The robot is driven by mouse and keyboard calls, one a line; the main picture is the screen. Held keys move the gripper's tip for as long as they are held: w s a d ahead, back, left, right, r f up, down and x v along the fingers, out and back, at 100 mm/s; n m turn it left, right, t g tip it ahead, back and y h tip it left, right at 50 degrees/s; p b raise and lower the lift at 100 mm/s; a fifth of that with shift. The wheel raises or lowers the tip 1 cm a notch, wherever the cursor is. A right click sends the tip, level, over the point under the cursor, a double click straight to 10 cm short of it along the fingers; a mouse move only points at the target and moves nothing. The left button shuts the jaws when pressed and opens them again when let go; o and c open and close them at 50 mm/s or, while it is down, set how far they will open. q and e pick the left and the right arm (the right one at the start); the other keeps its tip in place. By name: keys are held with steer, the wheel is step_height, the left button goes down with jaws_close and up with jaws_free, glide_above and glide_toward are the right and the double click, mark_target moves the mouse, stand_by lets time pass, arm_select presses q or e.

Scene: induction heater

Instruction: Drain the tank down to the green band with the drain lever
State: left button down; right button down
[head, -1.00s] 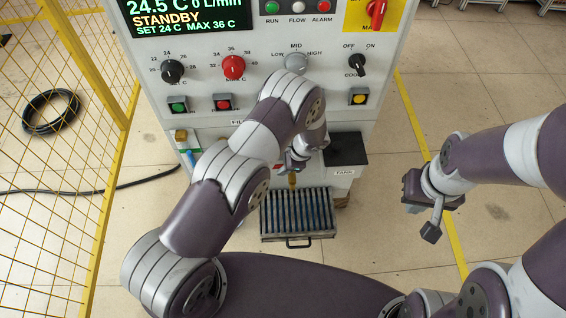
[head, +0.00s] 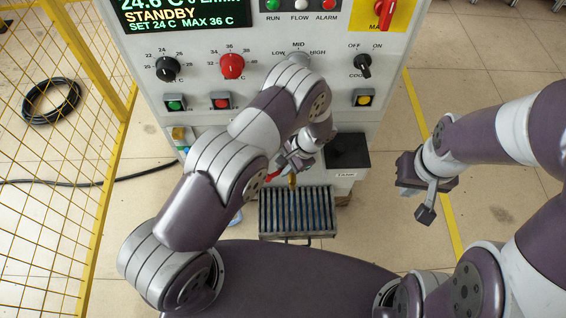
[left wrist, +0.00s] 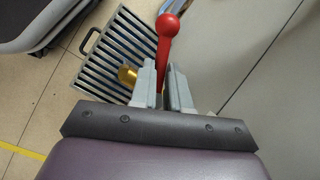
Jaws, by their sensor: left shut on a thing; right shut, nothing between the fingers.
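The red drain lever (head: 273,175) shows beside my left gripper (head: 284,166), low at the front of the machine. In the left wrist view the red lever (left wrist: 167,38) with its ball knob stands between the fingers of my left gripper (left wrist: 166,82), which is shut on it below the knob. A brass spout (head: 292,180) is just right of the lever, above the slatted drain grate (head: 264,228). The tank (head: 348,160) has a dark top and a "TANK" label. No green band or water level can be made out. My right gripper (head: 426,195) is shut and empty, out to the right.
The machine's panel (head: 200,70) carries knobs, buttons and a display (head: 185,12) reading STANDBY. A yellow mesh fence (head: 60,150) stands at the left, with a coiled black hose (head: 50,102) behind it. The floor right of the machine is open, with a yellow line.

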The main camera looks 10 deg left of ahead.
arm_select(q)
steer(key=c, duration=1.1)
jaws_free()
steer(key=p+v, duration=0.1)
steer(key=v, duration=0.6)
steer(key=shift+r, duration=0.25)
